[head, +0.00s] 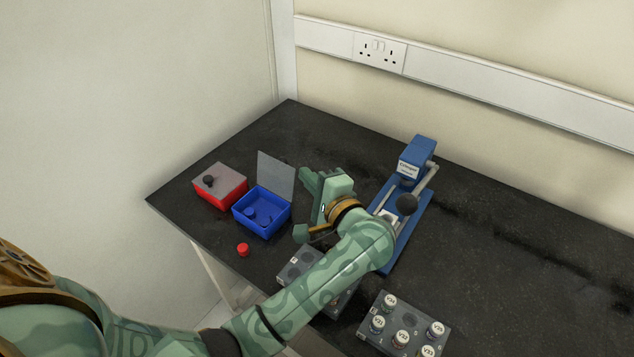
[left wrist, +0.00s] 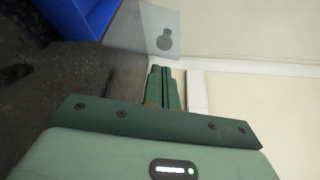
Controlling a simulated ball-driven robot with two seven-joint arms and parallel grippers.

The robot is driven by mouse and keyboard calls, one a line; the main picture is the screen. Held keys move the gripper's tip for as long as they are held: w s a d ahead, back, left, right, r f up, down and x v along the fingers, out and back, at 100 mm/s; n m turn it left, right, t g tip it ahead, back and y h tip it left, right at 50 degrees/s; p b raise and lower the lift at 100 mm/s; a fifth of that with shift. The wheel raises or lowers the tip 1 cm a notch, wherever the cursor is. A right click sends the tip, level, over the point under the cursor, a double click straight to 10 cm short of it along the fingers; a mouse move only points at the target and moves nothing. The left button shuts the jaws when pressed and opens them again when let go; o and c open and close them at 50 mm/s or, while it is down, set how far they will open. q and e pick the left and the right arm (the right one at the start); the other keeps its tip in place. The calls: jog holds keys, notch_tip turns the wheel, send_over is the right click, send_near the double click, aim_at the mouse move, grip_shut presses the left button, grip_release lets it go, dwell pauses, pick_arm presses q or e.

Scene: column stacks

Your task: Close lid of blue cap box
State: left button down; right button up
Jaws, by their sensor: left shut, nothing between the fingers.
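The blue cap box (head: 262,218) stands on the black bench with blue caps inside. Its grey lid (head: 276,175) is open and stands up at the back of the box. In the left wrist view the blue box (left wrist: 82,14) is at the top left, and the lid (left wrist: 145,28) with its dark round knob is beyond my fingers. My left gripper (head: 306,177) is just right of the lid, shut and empty. Its closed fingers (left wrist: 163,85) show in the left wrist view, and I cannot tell whether they touch the lid. My right gripper is not in view.
A red box (head: 219,190) with its grey lid shut stands left of the blue box. A red cap (head: 243,250) lies in front. A blue crimper (head: 408,200) stands right of my gripper. Vial racks (head: 365,331) sit near the front edge, one partly behind my arm.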

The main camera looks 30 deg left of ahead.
aim_at(279, 174)
pick_arm(q)
jog(key=x, duration=0.5)
jog(key=shift+w+a, duration=0.1)
jog(key=shift+a, duration=0.05)
